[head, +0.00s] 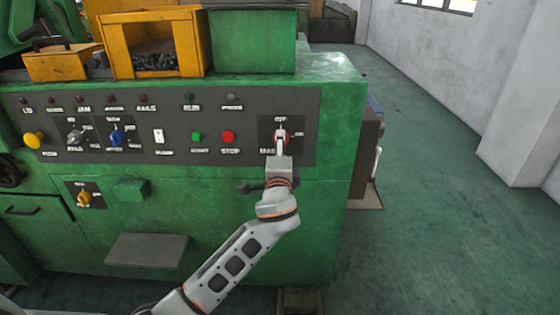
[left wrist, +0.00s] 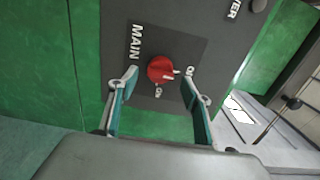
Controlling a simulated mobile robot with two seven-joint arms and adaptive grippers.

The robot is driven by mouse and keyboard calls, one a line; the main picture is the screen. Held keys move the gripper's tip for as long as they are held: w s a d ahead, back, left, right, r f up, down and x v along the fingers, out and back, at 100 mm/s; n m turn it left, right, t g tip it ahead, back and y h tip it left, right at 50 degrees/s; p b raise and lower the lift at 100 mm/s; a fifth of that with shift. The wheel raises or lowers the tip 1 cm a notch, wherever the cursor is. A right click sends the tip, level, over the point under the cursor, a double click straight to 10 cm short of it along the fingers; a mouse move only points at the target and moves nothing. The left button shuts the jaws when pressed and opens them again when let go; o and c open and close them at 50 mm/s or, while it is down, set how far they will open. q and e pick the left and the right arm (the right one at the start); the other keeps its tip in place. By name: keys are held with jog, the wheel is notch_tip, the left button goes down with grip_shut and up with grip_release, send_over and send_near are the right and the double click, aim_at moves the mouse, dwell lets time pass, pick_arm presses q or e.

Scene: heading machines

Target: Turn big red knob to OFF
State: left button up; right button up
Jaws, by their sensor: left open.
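The big red knob (left wrist: 160,68) sits on a dark square plate marked MAIN on the machine's panel. It also shows in the head view (head: 287,136), partly covered by my gripper. My left gripper (left wrist: 159,82) is open, with one fingertip on each side of the knob in the wrist picture. I cannot tell whether the fingers touch it. The knob's white mark points right in the wrist view, toward a label partly hidden by a finger; this side matches the upper label, OFF, in the head view. ON is the other label. My right gripper is not in view.
Left of the knob are a red STOP button (head: 228,137), a green button (head: 196,137), a blue selector (head: 116,137) and a yellow button (head: 33,140). A yellow bin (head: 117,52) stands on the machine (head: 318,215). The floor (head: 440,210) at right is clear.

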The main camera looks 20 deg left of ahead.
pick_arm(q)
jog(key=v, duration=0.8)
jog(key=s+f+n+g+h, duration=0.15)
jog(key=s+f, duration=0.25)
jog(key=f, duration=0.4)
jog(key=s+d+f+n+g+h+p, duration=0.15)
jog(key=s+f, duration=0.25)
jog(key=f, duration=0.4)
jog(key=s+f+g+h, duration=0.1)
jog(key=s+f+h, duration=0.1)
jog(key=s+f, duration=0.35)
jog(key=s+a+f+n+g+h, duration=0.1)
jog(key=s+f+n, duration=0.2)
jog(key=s+f, duration=0.3)
jog(key=s+a+f+n+g+h, duration=0.1)
jog(key=s+f+n, duration=0.3)
jog(key=s, duration=0.9)
notch_tip(320, 180, down, 3)
jog(key=shift+a+f+g+h+p, duration=0.15)
jog(key=shift+g+h+p, duration=0.15)
jog(key=shift+g+p, duration=0.1)
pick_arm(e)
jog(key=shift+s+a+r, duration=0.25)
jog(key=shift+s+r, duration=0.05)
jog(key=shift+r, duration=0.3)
